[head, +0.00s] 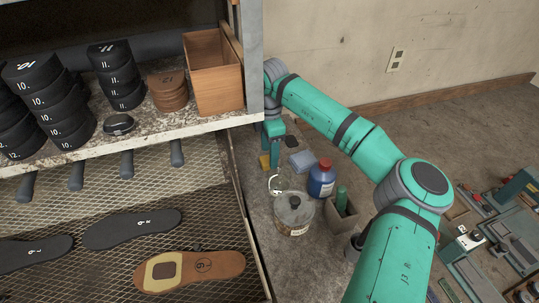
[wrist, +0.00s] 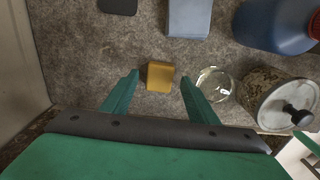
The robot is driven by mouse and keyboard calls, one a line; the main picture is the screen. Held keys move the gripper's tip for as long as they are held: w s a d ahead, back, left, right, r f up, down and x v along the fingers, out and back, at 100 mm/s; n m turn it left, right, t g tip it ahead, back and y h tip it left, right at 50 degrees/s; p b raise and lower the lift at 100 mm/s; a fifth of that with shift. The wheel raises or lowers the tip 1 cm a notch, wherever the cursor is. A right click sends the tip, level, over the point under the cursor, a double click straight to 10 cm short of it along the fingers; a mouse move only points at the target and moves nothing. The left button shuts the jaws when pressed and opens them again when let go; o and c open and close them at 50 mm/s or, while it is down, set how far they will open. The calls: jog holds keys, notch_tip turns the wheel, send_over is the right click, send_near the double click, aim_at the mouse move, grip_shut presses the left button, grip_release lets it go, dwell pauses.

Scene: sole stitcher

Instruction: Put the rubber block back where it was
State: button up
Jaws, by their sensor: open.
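The rubber block is most likely the small yellow-tan block (wrist: 160,76), which lies on the grey speckled surface in the wrist view. It also shows in the head view (head: 265,161), just below my gripper. My gripper (wrist: 160,82) is open, with one green finger to the left of the block and one to the right. Neither finger visibly touches it. In the head view my gripper (head: 270,155) points down behind the shelf's right post, and its fingertips are hard to make out.
A blue-grey block (wrist: 189,17) and a dark flat piece (wrist: 118,5) lie beyond. A clear glass dish (wrist: 214,84), a lidded jar (wrist: 279,100) and a blue bottle (wrist: 280,24) stand close on the right. The shelf post (head: 250,60) is near my wrist.

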notch_tip(320, 180, up, 10)
jog(key=shift+r, duration=0.2)
dwell(0.5)
